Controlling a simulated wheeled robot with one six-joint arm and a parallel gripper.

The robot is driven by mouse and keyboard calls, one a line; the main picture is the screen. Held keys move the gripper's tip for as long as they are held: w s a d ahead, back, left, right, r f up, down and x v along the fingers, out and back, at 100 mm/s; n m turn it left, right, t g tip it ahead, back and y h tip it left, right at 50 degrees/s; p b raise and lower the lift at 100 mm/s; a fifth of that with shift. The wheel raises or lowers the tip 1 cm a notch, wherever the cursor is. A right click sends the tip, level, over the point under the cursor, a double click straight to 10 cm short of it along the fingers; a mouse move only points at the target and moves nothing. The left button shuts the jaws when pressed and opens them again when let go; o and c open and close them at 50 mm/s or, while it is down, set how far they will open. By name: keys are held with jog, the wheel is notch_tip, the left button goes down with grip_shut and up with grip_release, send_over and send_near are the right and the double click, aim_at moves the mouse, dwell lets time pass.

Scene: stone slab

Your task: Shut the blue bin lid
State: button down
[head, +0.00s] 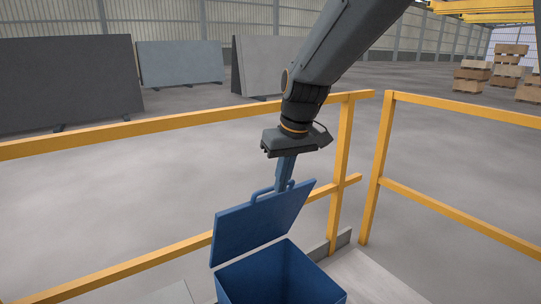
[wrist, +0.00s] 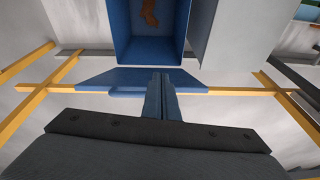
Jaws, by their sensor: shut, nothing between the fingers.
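The blue bin (head: 280,275) stands at the bottom of the head view, its top open. Its blue lid (head: 258,222) is raised and leans up from the rear edge, with a bar handle (head: 262,193) along its upper edge. My gripper (head: 283,189) points down at the lid's upper edge by the handle, with its fingers shut and empty. The fingertips are partly hidden there, and I cannot tell whether they touch the lid. In the wrist view my shut fingers (wrist: 160,76) overlap the lid (wrist: 110,79), and the open bin (wrist: 122,45) lies beyond.
A brown object (wrist: 149,14) lies inside the bin. Yellow railings (head: 190,130) run behind and to the right of the bin. A pale flat surface (head: 372,280) adjoins the bin on the right. Stone slabs (head: 65,80) and stacked wooden crates (head: 472,76) stand far back.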

jog(key=w+a+r+n+t+p, duration=0.1)
jog(key=w+a+r+p, duration=0.2)
jog(key=w+r+p, duration=0.6)
jog(key=shift+y, duration=0.3)
jog(key=f, duration=0.4)
jog(key=w+f+p, duration=0.1)
jog(key=f, duration=0.3)
jog(key=f+p, duration=0.1)
jog(key=f, duration=0.3)
jog(key=shift+w+a, duration=0.15)
jog(key=shift+w, duration=0.1)
jog(key=shift+s+d+f, duration=0.2)
jog(key=shift+s+f, duration=0.05)
jog(key=shift+f, duration=0.15)
